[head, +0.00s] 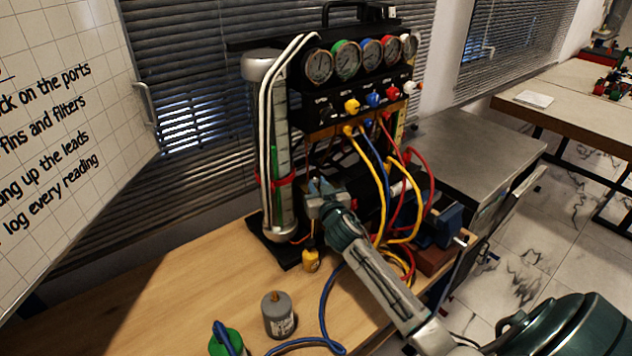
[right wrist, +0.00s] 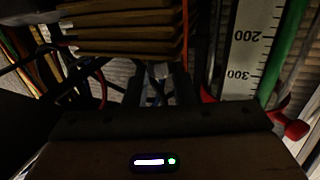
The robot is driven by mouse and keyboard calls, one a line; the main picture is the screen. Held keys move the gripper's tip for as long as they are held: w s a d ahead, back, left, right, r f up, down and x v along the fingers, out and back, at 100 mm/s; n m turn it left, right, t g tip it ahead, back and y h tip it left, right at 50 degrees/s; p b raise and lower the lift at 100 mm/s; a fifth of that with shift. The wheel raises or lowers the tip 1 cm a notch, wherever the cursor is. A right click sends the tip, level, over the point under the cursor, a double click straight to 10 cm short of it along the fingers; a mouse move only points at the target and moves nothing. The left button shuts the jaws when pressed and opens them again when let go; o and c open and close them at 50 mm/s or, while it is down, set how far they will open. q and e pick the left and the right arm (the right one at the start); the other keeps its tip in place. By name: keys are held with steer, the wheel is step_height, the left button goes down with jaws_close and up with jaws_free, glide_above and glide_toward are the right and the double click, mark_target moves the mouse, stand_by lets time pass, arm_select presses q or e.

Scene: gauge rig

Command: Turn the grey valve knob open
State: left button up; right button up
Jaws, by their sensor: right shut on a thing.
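The gauge rig (head: 300,120) stands on the wooden bench, with a row of round gauges above several coloured valve knobs. My right gripper (head: 319,188) is low in front of the rig, beside the glass column. In the right wrist view, its dark fingers (right wrist: 160,88) are shut on a small greyish thing (right wrist: 160,70), which seems to be the grey valve knob. The fingers hide most of it, and its turn angle cannot be made out. My left gripper is not in view.
Yellow, blue and red hoses (head: 372,165) hang right of the gripper. A grey canister (head: 278,315) and a green one (head: 228,343) stand in front. The left bench top (head: 170,290) is clear.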

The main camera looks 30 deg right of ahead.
steer(key=shift+d+n+y+p, duration=0.15)
steer(key=shift+n+y+p, duration=0.6)
steer(key=shift+y, duration=0.35)
steer(key=o, duration=1)
steer(key=shift+s, duration=0.1)
steer(key=shift+s+f+b, duration=0.2)
steer(key=shift+s+b, duration=0.25)
steer(key=shift+s, duration=0.1)
steer(key=shift+s+a+r+b, duration=0.1)
steer(key=shift+s+a+b, duration=0.15)
steer(key=shift+s+b, duration=0.9)
steer(key=shift+s+a+r+b, duration=0.1)
steer(key=shift+s+a+b, duration=0.2)
steer(key=shift+s, duration=1.7)
steer(key=shift+s+a+b, duration=0.25)
steer(key=shift+s+b, duration=0.4)
steer(key=shift+s, duration=0.95)
steer(key=shift+c, duration=0.4)
